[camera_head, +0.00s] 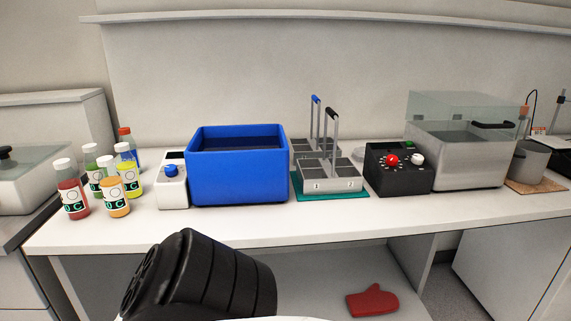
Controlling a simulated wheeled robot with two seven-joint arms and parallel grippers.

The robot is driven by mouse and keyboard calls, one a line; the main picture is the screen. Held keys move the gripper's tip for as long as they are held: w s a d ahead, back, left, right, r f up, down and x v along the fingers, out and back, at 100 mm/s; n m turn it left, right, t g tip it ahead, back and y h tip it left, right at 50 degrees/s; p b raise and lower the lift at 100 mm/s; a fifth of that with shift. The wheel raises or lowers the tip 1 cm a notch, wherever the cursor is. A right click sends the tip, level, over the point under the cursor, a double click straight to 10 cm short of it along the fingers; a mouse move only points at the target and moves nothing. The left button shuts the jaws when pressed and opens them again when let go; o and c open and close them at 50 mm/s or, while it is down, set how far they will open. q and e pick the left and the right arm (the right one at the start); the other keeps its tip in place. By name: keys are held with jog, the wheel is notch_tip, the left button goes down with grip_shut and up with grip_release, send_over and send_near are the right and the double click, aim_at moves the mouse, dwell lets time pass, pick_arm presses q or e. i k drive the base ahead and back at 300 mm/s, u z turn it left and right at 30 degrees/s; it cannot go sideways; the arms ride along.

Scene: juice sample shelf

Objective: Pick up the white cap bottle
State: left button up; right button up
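Several juice bottles stand upright in a cluster at the left end of the white counter. Most have white caps: a red juice bottle (74,200) at the front left, an orange juice bottle (118,207) at the front, a yellow-green bottle (130,181) behind it to the right, and a green bottle (93,172) further back. Several white-capped bottles are in view, so I cannot tell which single one is named. A blue bottle with a red-orange cap (125,134) stands at the back, partly hidden. Neither of my grippers is in view.
Right of the bottles are a white device with a blue knob (172,185), a blue tub (238,181), metal racks (330,181) on a teal mat, a black control box (402,179) and a clear-lidded bath (465,163). A red mitt (372,300) lies below. The counter's front strip is clear.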

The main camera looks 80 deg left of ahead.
aim_at(70, 188)
jog(key=z, duration=0.1)
jog(key=k, duration=1.9)
jog(key=u, duration=0.8)
